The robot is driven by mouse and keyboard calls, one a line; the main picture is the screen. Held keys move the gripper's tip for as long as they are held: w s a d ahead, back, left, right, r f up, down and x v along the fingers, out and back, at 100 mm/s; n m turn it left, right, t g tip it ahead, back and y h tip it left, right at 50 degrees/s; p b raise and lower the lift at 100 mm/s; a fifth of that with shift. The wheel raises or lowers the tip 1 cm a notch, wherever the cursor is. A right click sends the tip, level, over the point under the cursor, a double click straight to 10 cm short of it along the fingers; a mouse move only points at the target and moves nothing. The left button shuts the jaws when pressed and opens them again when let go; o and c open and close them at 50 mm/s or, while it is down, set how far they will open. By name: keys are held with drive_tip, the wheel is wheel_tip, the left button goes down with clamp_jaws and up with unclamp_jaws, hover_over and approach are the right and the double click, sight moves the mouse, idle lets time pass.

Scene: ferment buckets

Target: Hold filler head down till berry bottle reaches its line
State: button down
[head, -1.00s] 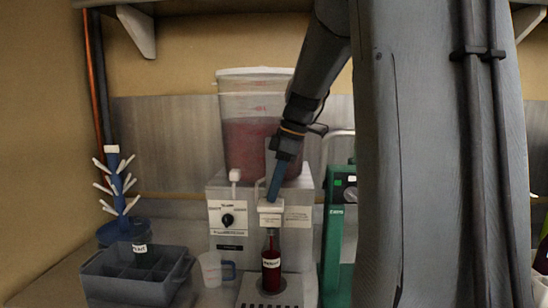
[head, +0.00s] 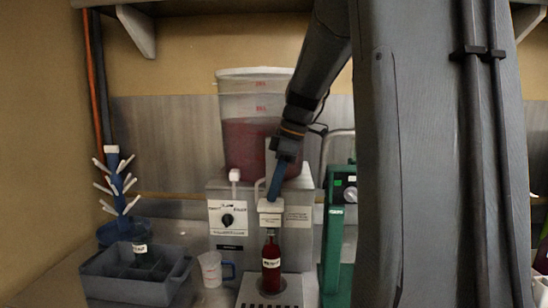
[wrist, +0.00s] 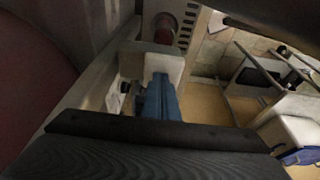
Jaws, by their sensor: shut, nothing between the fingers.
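The berry bottle (head: 271,262), with a white label, stands upright on the filler's drip tray (head: 252,299). Dark red fills it to about the shoulder; I cannot make out its line. The white filler head (head: 270,206) is right above the bottle's neck. My gripper (head: 273,198) is shut and empty, its blue fingertips pointing down onto the top of the head, seemingly touching it. In the wrist view the blue fingers (wrist: 158,100) overlap the pale head (wrist: 152,62), and part of the red bottle (wrist: 165,28) shows beyond.
The bucket of red liquid (head: 250,140) sits on the filler housing (head: 295,240). A measuring jug (head: 212,269), a grey divided crate (head: 125,290) and a blue bottle tree (head: 122,190) stand left. A green machine (head: 335,240) stands close on the right.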

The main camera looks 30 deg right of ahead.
drive_tip(key=shift+s+f, duration=0.1)
drive_tip(key=shift+f, duration=0.25)
idle(0.6)
drive_tip(key=shift+r+p, duration=0.6)
wheel_tip(320, 180, up, 4)
drive_tip(key=p, duration=0.2)
drive_tip(key=shift+f+p, duration=0.25)
drive_tip(key=shift+p, duration=0.05)
drive_tip(key=b+v, duration=0.3)
drive_tip(key=v, duration=0.7)
drive_tip(key=shift+w, duration=0.2)
